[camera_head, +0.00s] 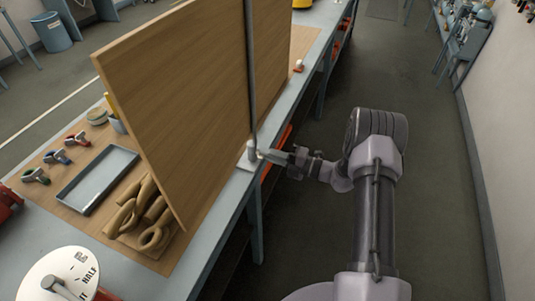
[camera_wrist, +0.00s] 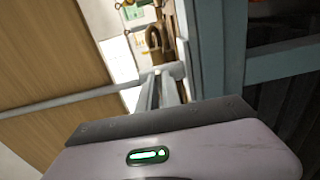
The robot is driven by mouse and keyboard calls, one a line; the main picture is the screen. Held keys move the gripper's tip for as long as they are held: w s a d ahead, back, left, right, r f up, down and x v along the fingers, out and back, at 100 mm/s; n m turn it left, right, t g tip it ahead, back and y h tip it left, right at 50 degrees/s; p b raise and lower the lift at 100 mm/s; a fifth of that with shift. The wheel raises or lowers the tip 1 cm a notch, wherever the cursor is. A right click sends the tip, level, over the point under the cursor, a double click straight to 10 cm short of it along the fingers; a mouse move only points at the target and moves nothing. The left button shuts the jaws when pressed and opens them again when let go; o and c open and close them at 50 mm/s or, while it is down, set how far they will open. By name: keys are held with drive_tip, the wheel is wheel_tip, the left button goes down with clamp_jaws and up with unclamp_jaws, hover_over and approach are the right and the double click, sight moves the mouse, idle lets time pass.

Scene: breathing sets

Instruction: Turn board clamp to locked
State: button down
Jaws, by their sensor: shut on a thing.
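A large wooden board (camera_head: 180,90) stands upright on the bench, with a thin grey post (camera_head: 250,70) along its face. The board clamp (camera_head: 252,152) is a small pale fitting at the foot of the post, near the bench edge. My gripper (camera_head: 263,155) reaches it from the right and is shut on it. In the wrist view the fingers of my gripper (camera_wrist: 160,85) meet the clamp (camera_wrist: 174,70) at the end of the post (camera_wrist: 60,104). The fingers partly hide the clamp, so its locked or unlocked setting cannot be told.
The bench (camera_head: 225,205) holds a blue-grey tray (camera_head: 97,178), brown looped pieces (camera_head: 150,215), small coloured fittings (camera_head: 57,157) and a white dial (camera_head: 60,275) left of the board. The aisle floor (camera_head: 400,60) on the right is clear.

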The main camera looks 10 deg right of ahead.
drive_tip(key=c, duration=1.5)
unclamp_jaws()
drive_tip(key=shift+c, duration=0.2)
drive_tip(key=p+v, duration=0.1)
drive_tip(key=v, duration=1.6)
drive_tip(key=shift+s+d, duration=0.15)
